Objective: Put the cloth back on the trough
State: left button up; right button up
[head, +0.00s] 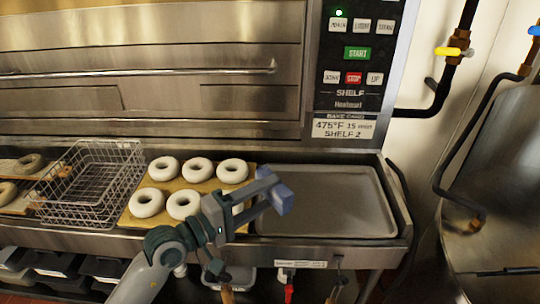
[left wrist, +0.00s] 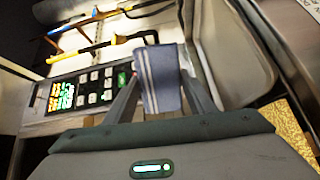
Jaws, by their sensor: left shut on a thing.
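My left gripper (head: 268,190) reaches in from the bottom and is shut on a small folded blue cloth. The cloth (head: 281,199) is held above the left part of a bare grey tray. In the left wrist view the cloth (left wrist: 158,80) is blue-grey with pale stripes and hangs between the two fingers. A long steel ledge, seemingly the trough (head: 398,196), runs below the oven front and bears the trays. My right gripper is not in view.
A board (head: 128,216) of white rings lies left of the bare tray (head: 340,200), partly behind my left arm. A wire basket (head: 90,185) stands further left. The oven panel (head: 355,60) rises behind. A large steel kettle (head: 500,170) and pipes (head: 440,185) stand at the right.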

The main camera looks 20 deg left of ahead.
pick_arm(q)
jog(key=shift+n+t+y, duration=0.4)
jog(key=shift+y, duration=0.1)
jog(key=s+f, duration=0.2)
jog(key=s+a+f, duration=0.1)
jog(key=s+f, duration=0.1)
jog(key=shift+s+a, duration=0.1)
